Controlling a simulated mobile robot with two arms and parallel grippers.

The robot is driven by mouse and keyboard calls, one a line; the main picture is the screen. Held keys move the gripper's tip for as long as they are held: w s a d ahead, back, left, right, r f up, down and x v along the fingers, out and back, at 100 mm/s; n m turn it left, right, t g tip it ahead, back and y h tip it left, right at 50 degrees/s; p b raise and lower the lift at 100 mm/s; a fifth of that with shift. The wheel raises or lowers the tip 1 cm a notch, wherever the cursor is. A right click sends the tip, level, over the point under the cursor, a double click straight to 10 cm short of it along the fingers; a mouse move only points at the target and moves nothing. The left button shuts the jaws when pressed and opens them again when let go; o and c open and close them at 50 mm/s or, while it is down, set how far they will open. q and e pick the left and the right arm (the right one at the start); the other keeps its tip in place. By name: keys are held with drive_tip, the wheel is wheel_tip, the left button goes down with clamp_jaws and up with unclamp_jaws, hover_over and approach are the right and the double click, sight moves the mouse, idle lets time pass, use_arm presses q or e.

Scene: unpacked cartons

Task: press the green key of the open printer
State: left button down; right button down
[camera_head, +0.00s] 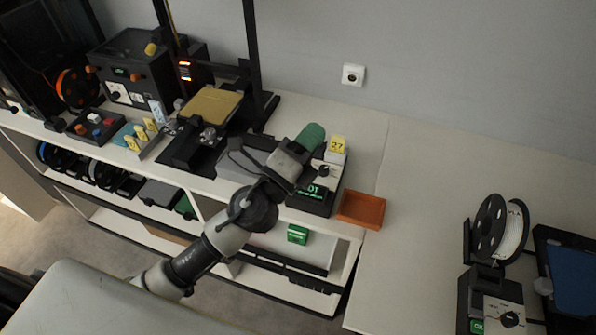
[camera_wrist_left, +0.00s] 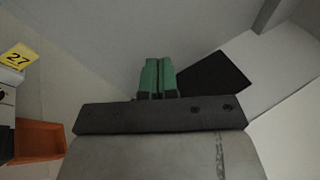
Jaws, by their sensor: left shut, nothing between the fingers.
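My left gripper (camera_head: 311,137) is raised over the table, and its green fingers are closed together. They also show shut and empty in the left wrist view (camera_wrist_left: 157,76). The open-frame printer (camera_head: 212,105) with a yellow bed stands at the back left, well to the left of the gripper. A lit green patch (camera_head: 312,190) is on a dark device below the gripper, partly behind my arm. Another small green patch (camera_head: 477,326) is on a control box at the lower right. I cannot tell which is the key. My right gripper is not in view.
A yellow tag marked 27 (camera_head: 338,144) stands beside the gripper; it also shows in the left wrist view (camera_wrist_left: 17,57). An orange tray (camera_head: 361,209) lies at its lower right. A white spool (camera_head: 510,232) stands on the right. The tabletop (camera_head: 420,200) between is clear.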

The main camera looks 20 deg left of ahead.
use_arm(q)
drive_tip(key=w+d+f+m+g+h, duration=0.1)
drive_tip(key=d+f+m+g+h, duration=0.15)
drive_tip(key=m+g, duration=0.55)
drive_tip(key=w+d+f+m+g+h, duration=0.2)
drive_tip(key=d+m+g+h, duration=0.15)
drive_tip(key=m, duration=0.75)
drive_tip(key=w+a+f+m+y, duration=0.2)
drive_tip(key=w+a+f+y, duration=0.1)
drive_tip(key=a+y, duration=0.2)
drive_tip(key=w+a+f+m+y, duration=0.3)
drive_tip(key=w+a+f+y, duration=0.1)
drive_tip(key=a+y, duration=0.1)
drive_tip(key=shift+a+g+y, duration=0.4)
drive_tip(key=shift+a+g, duration=0.05)
drive_tip(key=shift+a, duration=0.4)
drive_tip(key=shift+s+f, duration=0.1)
wheel_tip(320, 180, down, 8)
drive_tip(key=b, duration=0.5)
drive_tip(key=shift+d, duration=0.1)
drive_tip(key=shift+f+b, duration=0.35)
drive_tip(key=shift+b, duration=0.05)
